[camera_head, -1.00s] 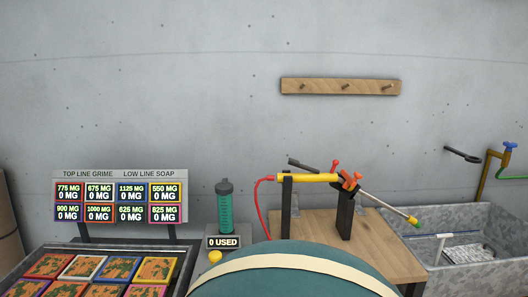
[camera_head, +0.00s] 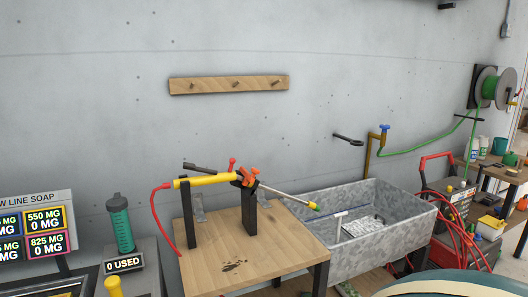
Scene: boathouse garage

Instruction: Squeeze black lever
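A yellow spray wand (camera_head: 205,181) lies across two black posts on a wooden table (camera_head: 230,250), left of the picture's middle. A black lever (camera_head: 196,167) sticks up at a slant above its yellow body, apart from it at its left end. Orange-red clamp parts (camera_head: 245,177) sit at the right post. A silver nozzle tube (camera_head: 288,196) with a green tip runs down to the right. A red hose (camera_head: 156,219) hangs from the wand's left end. Neither gripper is in view, and nothing touches the lever.
A grey stone sink (camera_head: 375,230) stands right of the table. A green bottle (camera_head: 120,224) and a "0 USED" sign (camera_head: 125,264) are at the left. A red machine (camera_head: 447,205) with hoses stands at the right. A rounded teal surface (camera_head: 450,286) lies in the near foreground.

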